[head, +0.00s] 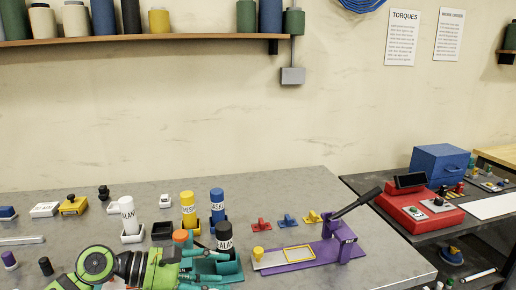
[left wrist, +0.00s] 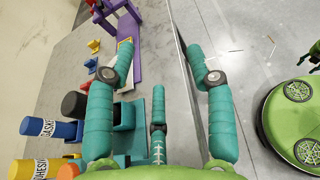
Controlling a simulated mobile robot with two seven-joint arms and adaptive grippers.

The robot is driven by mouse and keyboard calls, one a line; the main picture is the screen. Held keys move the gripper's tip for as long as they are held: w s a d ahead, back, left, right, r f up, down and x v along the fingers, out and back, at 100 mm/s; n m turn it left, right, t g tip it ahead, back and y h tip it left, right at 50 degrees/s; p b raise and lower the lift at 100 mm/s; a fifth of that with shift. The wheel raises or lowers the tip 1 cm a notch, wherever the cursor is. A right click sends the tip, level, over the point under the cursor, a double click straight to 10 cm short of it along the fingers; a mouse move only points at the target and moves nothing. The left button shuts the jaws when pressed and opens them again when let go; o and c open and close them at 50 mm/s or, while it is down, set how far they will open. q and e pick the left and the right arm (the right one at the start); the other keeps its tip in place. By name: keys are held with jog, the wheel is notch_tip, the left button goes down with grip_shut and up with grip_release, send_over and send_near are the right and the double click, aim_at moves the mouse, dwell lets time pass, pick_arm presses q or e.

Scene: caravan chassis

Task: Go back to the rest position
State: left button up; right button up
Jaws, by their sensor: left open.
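My left gripper (head: 205,268) comes in low over the front of the grey workbench (head: 312,187). In the left wrist view its teal fingers (left wrist: 162,68) are spread apart with nothing between them. Beside it in the head view a black labelled bottle (head: 224,238) stands at a teal holder (head: 230,272). The gripper partly covers this holder. My right gripper cannot be made out in either view.
White (head: 127,217), yellow (head: 187,209) and blue (head: 217,207) bottles stand behind the gripper. A purple lever press (head: 330,249) is to its right. A red device (head: 415,210) and blue box (head: 440,162) sit on the side bench.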

pick_arm(q)
notch_tip(320, 180, up, 6)
jog(key=w+n+t, duration=0.2)
jog(key=n+t, duration=1.1)
jog(key=n, duration=0.6)
jog(key=s+a+f+n+g+y, duration=0.1)
jog(key=s+a+f+n+y, duration=0.1)
jog(key=a+f+n+y, duration=0.55)
jog(key=s+a+f+n+y, duration=0.25)
jog(key=f+n+y, duration=0.5)
jog(key=n, duration=0.65)
jog(key=s+f+n+g+h, duration=0.1)
jog(key=s+f+n+g, duration=0.4)
jog(key=s+f, duration=0.5)
jog(key=s+f+n+g, duration=0.4)
jog(key=s+f+g, duration=0.35)
jog(key=s, duration=0.45)
notch_tip(320, 180, down, 23)
jog(key=s+g, duration=0.1)
jog(key=s, duration=0.2)
jog(key=s+a+f+m+g, duration=0.1)
jog(key=s+a+f, duration=0.1)
jog(key=s+f, duration=1.1)
jog(key=shift+s+a+f, duration=0.15)
jog(key=shift+s+a, duration=0.1)
jog(key=shift+s, duration=0.8)
pick_arm(e)
jog(key=shift+s, duration=0.8)
